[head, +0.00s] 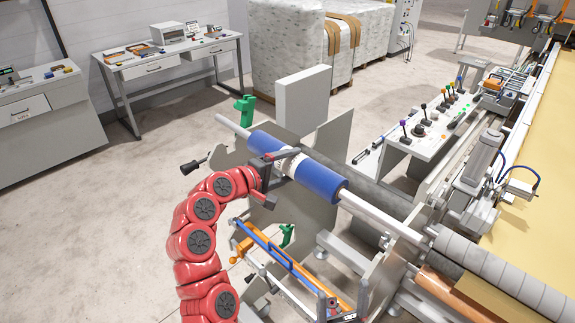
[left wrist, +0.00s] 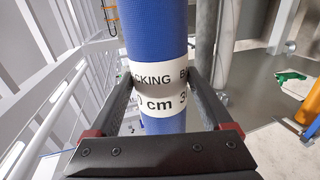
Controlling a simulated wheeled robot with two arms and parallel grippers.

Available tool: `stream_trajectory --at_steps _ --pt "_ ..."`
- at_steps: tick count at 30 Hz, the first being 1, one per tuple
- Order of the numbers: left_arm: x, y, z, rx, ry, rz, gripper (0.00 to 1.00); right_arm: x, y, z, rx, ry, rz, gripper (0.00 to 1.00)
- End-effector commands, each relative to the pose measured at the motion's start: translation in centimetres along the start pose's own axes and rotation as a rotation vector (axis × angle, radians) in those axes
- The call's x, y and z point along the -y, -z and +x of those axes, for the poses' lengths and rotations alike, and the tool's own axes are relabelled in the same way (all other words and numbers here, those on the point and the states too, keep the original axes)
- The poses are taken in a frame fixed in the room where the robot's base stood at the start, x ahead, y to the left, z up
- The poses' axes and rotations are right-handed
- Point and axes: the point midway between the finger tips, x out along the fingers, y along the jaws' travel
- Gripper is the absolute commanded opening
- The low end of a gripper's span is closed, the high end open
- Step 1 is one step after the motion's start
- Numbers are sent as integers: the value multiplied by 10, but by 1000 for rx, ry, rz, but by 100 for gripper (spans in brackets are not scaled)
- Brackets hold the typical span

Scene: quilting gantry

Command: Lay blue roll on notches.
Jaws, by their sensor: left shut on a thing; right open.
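The blue roll (head: 320,179) has a white label band around its middle and a pale bar sticking out of both ends. My left gripper (head: 279,164) is shut around the roll at its label. The left wrist view shows the blue roll (left wrist: 153,40) between the two dark fingers, with the label (left wrist: 160,90) partly readable. The bar runs slantwise above grey upright plates (head: 385,275), its right end close to a grey roller. The notches are not clearly visible, and I cannot tell whether the bar touches them. My right gripper is not in view.
Green pieces (head: 245,108) (head: 287,235) stand near the plates. A control desk with levers (head: 430,130) and the yellow quilting bed (head: 540,150) are at the right. Open floor (head: 150,210) lies at left.

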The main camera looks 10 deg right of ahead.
Motion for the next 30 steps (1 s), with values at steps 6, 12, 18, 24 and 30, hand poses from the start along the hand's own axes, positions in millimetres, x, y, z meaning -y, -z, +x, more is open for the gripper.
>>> stream_trajectory --at_steps 6,12,18,24,30 --pt "15 1 4 -1 -2 0 0 0 -2 -11 0 0 0 79" --pt "30 0 8 0 -1 -2 0 1 -3 -20 0 0 0 79" --pt "44 0 12 0 -1 -2 0 1 -5 -28 0 0 0 79" --pt "58 0 16 1 -1 -2 0 2 -6 -37 0 0 0 79" --pt "72 0 19 1 0 -3 0 2 -8 -46 0 0 0 79"
